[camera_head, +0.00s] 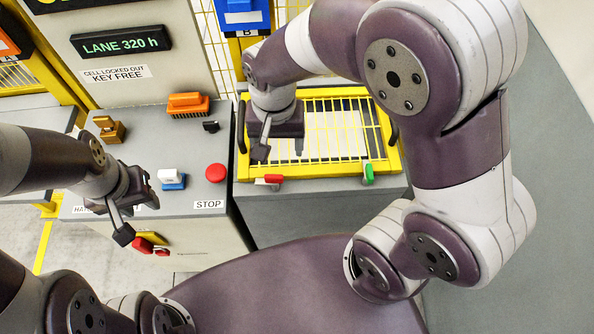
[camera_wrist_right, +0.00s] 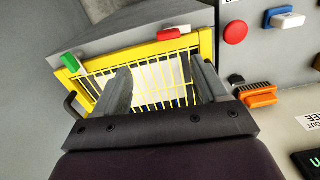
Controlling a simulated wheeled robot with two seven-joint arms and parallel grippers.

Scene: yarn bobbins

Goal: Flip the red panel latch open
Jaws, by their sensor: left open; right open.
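The red panel latch (camera_head: 272,179) sits on the front edge of the yellow-framed mesh panel (camera_head: 330,170), near its left corner. It also shows in the right wrist view (camera_wrist_right: 170,34), beyond my fingers, with a pale piece beside the red part. A green latch (camera_head: 369,174) sits near the panel's right corner and shows in the right wrist view (camera_wrist_right: 69,61). My right gripper (camera_head: 281,148) is over the panel's left part, open and empty, behind the red latch and apart from it. My left gripper (camera_head: 138,216) is open and empty by the left console's front edge.
The left console (camera_head: 140,185) bears a red stop button (camera_head: 215,172), a blue-and-white switch (camera_head: 172,179), an orange brush-like block (camera_head: 188,105) and a brass-coloured part (camera_head: 109,129). Black handles (camera_head: 241,127) stand at the panel's sides. A red knob on a yellow plate (camera_head: 151,239) is on the console's front.

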